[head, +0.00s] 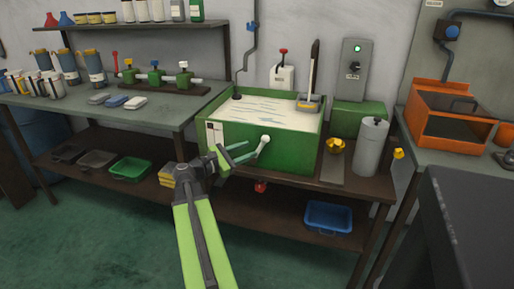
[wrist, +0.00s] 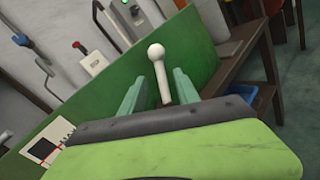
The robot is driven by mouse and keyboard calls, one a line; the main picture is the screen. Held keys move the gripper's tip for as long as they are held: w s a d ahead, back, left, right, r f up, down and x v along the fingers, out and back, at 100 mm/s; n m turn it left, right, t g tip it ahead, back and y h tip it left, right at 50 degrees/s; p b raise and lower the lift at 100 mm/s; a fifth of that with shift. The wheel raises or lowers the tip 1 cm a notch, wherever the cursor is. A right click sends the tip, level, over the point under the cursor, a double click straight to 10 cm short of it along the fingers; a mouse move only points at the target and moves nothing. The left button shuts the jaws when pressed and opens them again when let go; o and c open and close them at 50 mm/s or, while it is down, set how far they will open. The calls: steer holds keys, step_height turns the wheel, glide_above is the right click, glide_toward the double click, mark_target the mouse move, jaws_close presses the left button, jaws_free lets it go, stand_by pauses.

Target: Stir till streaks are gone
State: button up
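The green tank (head: 285,155) stands on the bench in the head view and holds pale liquid (head: 262,107) with thin blue-grey streaks. A white lever with a ball end (head: 264,140) sticks out from the tank's front. My gripper (head: 250,151) is in front of the tank at this lever. In the wrist view the white lever (wrist: 158,62) stands between my two pale green fingers (wrist: 160,76), with a narrow gap seen on each side. The fingers look open around it. The lever's lower end is hidden behind my gripper body.
A control box with a green light (head: 353,68) is behind. A grey cylinder (head: 371,146) and a yellow knob (head: 335,146) are to the right. A blue bin (head: 328,217) sits on the lower shelf.

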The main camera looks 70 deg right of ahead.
mark_target(260, 146)
steer(key=x, duration=0.4)
steer(key=shift+s+d, duration=0.25)
steer(key=shift+d, duration=0.1)
jaws_close()
stand_by(1.1)
